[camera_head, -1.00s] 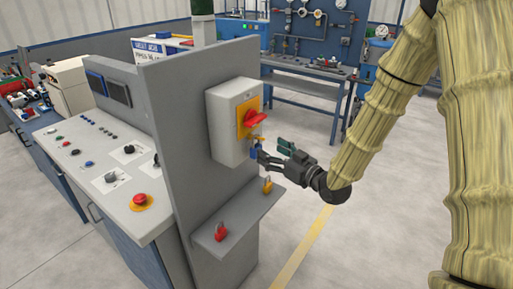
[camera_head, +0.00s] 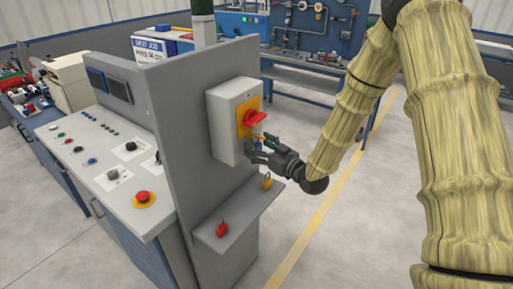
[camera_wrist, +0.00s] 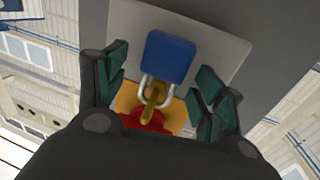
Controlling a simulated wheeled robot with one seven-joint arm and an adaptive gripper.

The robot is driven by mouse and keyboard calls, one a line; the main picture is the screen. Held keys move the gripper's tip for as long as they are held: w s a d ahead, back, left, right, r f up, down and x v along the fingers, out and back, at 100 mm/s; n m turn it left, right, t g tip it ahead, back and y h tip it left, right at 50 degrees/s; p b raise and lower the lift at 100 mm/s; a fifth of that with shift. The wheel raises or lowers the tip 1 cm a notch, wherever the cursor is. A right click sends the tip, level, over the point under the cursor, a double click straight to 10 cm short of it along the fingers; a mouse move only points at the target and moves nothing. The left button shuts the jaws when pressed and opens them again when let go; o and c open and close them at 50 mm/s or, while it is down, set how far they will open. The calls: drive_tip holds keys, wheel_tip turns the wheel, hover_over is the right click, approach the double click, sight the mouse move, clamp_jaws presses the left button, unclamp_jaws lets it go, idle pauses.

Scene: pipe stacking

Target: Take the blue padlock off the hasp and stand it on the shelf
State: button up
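The blue padlock (camera_wrist: 168,57) hangs by its shackle on the brass hasp (camera_wrist: 152,101) below the red switch handle (camera_head: 255,118). In the head view the fingers hide most of the padlock. My gripper (camera_head: 262,147) is at the lower front of the grey switch box. In the wrist view my gripper (camera_wrist: 160,88) is open, with one green-padded finger on each side of the padlock and visible gaps between. The shelf (camera_head: 243,212) juts from the grey panel below the box.
A red padlock (camera_head: 221,230) stands near the front end of the shelf and a yellow padlock (camera_head: 267,181) near its far end. The shelf between them is clear. The grey switch box (camera_head: 222,128) and upright panel (camera_head: 180,130) stand close to the gripper.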

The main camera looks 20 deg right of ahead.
drive_tip(key=c, duration=1.1)
drive_tip(key=shift+r, duration=0.15)
drive_tip(key=shift+r+b, duration=0.45)
drive_tip(key=shift+b, duration=0.05)
drive_tip(key=b+v, duration=0.5)
drive_tip(key=v, duration=1.3)
drive_tip(key=shift+s+r, duration=0.1)
drive_tip(key=shift+r, duration=0.1)
drive_tip(key=shift+c, duration=0.5)
drive_tip(key=shift+f, duration=0.15)
drive_tip(key=d+p+v, duration=0.1)
drive_tip(key=v, duration=0.6)
drive_tip(key=shift+d, duration=0.2)
